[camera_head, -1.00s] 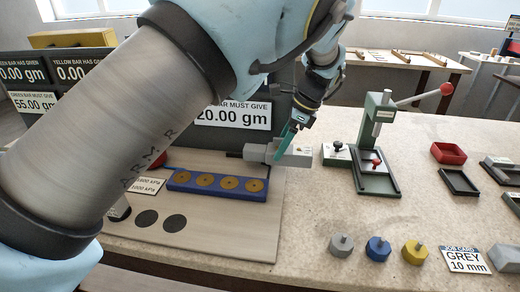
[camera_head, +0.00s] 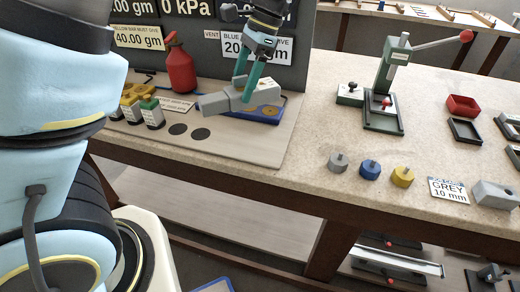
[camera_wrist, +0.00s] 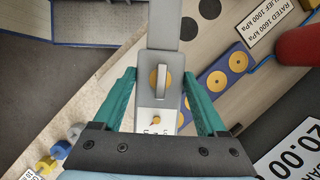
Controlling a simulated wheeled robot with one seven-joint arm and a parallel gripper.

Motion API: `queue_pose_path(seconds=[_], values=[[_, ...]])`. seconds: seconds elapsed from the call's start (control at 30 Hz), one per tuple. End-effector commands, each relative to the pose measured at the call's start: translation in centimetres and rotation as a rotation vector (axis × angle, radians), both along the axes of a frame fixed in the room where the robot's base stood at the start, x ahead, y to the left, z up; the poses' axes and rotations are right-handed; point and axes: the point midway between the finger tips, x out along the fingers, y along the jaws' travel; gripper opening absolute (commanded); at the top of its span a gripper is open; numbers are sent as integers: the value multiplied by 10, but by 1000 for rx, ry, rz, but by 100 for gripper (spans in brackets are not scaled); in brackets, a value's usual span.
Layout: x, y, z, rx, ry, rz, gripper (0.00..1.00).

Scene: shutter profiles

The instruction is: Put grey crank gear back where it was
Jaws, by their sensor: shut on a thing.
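A small grey piece with a stem on top (camera_head: 338,162), which looks like the grey crank gear, stands on the bench left of a blue (camera_head: 370,169) and a yellow one (camera_head: 402,176). My gripper (camera_head: 241,90) is away from it, to the upper left. Its teal fingers are shut on a grey boxy tool (camera_head: 216,103) with a flat bar. In the wrist view the tool (camera_wrist: 161,104) lies between the fingers, with a brass disc and a slim handle on its face. It hides part of the blue block with brass discs (camera_head: 267,114).
A red bottle-shaped vessel (camera_head: 181,68) and several small weights (camera_head: 151,113) stand left of my gripper. A green lever press (camera_head: 386,100) stands right, with a red tray (camera_head: 462,105) beyond. A job card (camera_head: 448,190) reads GREY 10 mm. Bare bench lies between the press and small pieces.

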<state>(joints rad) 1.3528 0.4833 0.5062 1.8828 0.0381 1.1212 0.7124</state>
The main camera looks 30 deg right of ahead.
Motion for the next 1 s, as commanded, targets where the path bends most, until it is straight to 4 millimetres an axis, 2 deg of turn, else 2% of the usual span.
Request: queue_pose_path(seconds=[0.07,0.2,0.4,0.57,0.8,1.0], values=[[1,15,1,1,4,41,0],[0,24,-12,6,6,65,0],[0,24,-46,6,5,66,0],[1,24,-60,4,4,63,0],[0,24,-92,5,5,63,0],[0,23,-99,0,4,63,0]])
